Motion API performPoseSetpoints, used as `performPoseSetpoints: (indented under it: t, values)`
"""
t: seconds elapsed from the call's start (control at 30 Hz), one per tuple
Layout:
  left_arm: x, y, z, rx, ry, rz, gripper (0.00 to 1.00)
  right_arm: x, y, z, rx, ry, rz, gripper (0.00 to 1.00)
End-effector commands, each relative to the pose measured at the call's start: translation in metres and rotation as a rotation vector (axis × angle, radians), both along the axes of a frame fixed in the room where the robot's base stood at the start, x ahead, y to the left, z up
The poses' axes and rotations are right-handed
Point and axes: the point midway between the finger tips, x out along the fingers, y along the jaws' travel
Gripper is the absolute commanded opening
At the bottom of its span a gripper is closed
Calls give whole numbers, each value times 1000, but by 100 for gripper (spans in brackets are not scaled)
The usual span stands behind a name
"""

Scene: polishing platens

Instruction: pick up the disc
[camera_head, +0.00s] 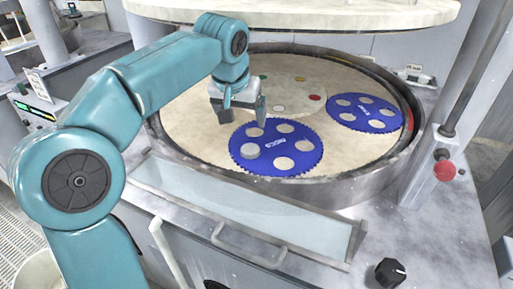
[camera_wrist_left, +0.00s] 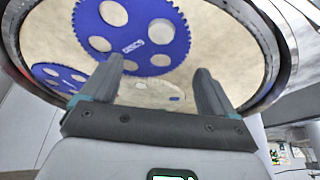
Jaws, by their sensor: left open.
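Two blue toothed discs with several round holes and a white label lie flat on the beige round platen (camera_head: 190,130). The nearer blue disc (camera_head: 270,146) is at the front middle of the platen; in the left wrist view it is the large blue disc (camera_wrist_left: 137,30) at the top. The other blue disc (camera_head: 364,112) lies at the right; it also shows in the left wrist view (camera_wrist_left: 62,80), partly cut by a finger. My left gripper (camera_head: 243,112) is open and empty, pointing down above the platen just behind the nearer disc. The fingers (camera_wrist_left: 158,78) appear apart from it. My right gripper is not in view.
A raised metal rim (camera_head: 345,190) surrounds the platen. A pale centre plate (camera_head: 300,90) with coloured dots lies behind the gripper. A large upper plate (camera_head: 300,12) overhangs the back. A red knob (camera_head: 444,170) is at right, and a handle (camera_head: 248,250) is in front.

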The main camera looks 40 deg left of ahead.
Motion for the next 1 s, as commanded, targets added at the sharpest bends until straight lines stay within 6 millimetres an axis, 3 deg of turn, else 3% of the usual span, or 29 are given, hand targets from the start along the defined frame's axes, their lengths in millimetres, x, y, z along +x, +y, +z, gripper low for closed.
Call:
performPoseSetpoints:
  t: [0.13, 0.5, 0.77, 1.0]
  values:
    - [2, 3, -15, 0, 4, 1, 89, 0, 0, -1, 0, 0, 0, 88]
    - [26, 16, -89, -1, 4, 0, 89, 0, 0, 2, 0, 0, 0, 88]
    - [36, 20, -109, -1, 4, 0, 89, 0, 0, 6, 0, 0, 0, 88]
    - [53, 29, -142, -1, 4, 0, 89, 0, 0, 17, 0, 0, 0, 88]
